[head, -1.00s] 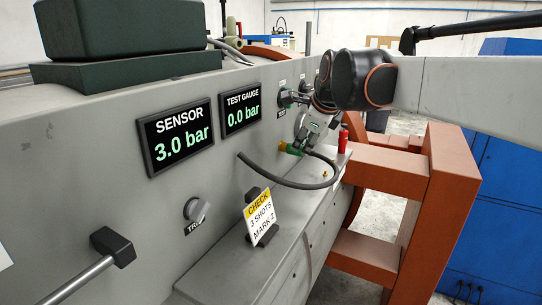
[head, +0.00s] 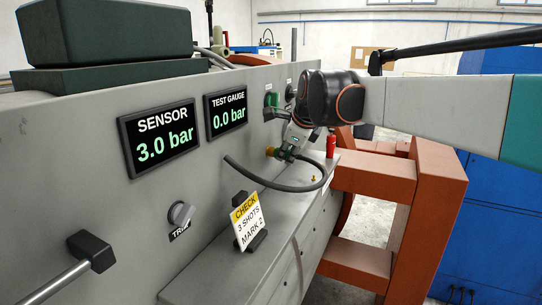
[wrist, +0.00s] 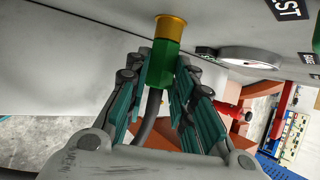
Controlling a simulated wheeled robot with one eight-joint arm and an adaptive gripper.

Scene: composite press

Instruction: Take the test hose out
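The test hose (head: 290,188) is a dark grey hose that curves along the panel above the ledge. Its green end fitting (wrist: 161,68) lines up with a brass fitting (wrist: 170,27) at the panel; the brass also shows in the head view (head: 271,152). My gripper (head: 290,148) is at this end of the hose. In the wrist view its teal fingers (wrist: 163,72) stand on both sides of the green fitting, very close to it. I cannot tell whether they touch it. The hose runs back between the fingers.
The displays read sensor (head: 160,139) 3.0 bar and test gauge (head: 226,112) 0.0 bar. A check card (head: 246,222) stands on the grey ledge (head: 222,270). A red bottle-like object (head: 331,146) stands at the ledge's far end. An orange frame (head: 425,215) is to the right.

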